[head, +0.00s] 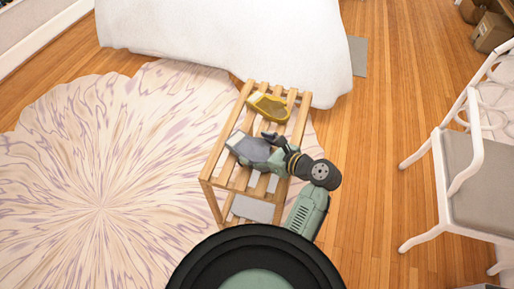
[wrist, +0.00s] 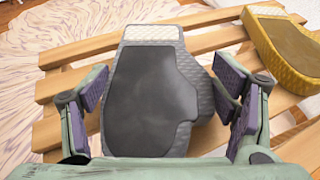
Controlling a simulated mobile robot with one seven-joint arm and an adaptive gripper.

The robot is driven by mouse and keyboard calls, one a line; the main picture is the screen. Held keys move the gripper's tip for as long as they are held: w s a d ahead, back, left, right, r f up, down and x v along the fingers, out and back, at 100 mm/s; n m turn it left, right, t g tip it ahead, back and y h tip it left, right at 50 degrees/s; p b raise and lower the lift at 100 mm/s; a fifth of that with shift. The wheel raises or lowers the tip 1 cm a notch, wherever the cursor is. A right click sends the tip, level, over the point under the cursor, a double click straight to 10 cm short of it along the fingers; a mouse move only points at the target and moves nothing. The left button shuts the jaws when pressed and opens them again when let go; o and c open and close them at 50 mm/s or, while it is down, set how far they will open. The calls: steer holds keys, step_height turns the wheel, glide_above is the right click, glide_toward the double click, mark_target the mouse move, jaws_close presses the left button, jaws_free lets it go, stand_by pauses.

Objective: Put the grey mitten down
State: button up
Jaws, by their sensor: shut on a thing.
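The grey mitten (head: 250,149) is at the slatted wooden rack (head: 214,160), over its top slats. In the wrist view the mitten (wrist: 150,95) has a dark grey palm, a quilted grey edge and a pale cuff at the far end. My gripper (head: 272,143) is shut on it, with one finger on each side; the fingers also show in the wrist view (wrist: 164,88). The mitten looks flat, palm side up. I cannot tell whether it touches the slats or hangs just above them.
A yellow mitten (head: 268,107) lies on the far end of the rack; it also shows in the wrist view (wrist: 285,45). A grey item (head: 253,209) is on a lower level. A white-covered bed (head: 220,40) stands behind, a white chair (head: 470,180) at right.

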steer(key=shift+f, duration=0.2)
steer(key=o, duration=1.1)
steer(key=shift+o, duration=0.2)
